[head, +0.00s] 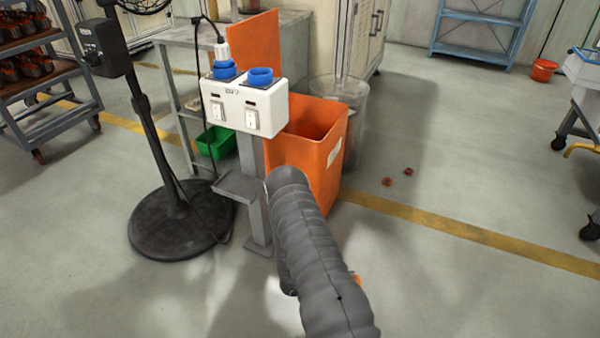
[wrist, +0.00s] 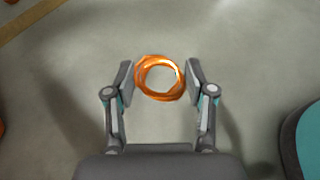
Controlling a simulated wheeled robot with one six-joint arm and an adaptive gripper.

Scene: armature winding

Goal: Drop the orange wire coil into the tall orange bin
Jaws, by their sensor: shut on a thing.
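The orange wire coil (wrist: 160,92) is a ring of wire held between the two fingertips of my gripper (wrist: 159,80) in the wrist view. The fingers touch its left and right sides, and bare floor shows beneath it. In the head view my grey arm hides the gripper; a small orange patch (head: 357,280) shows at the arm's right edge, perhaps the coil. The tall orange bin (head: 322,160) stands upright beyond the arm in the head view, its top open. The white switch box and my arm hide part of it. The coil is outside the bin.
A white box with blue sockets (head: 243,105) stands on a grey post in front of the bin. A black stand (head: 180,220) is to its left. A clear bin (head: 350,110) stands behind the orange one. Two small reddish bits (head: 387,182) lie on the open floor right.

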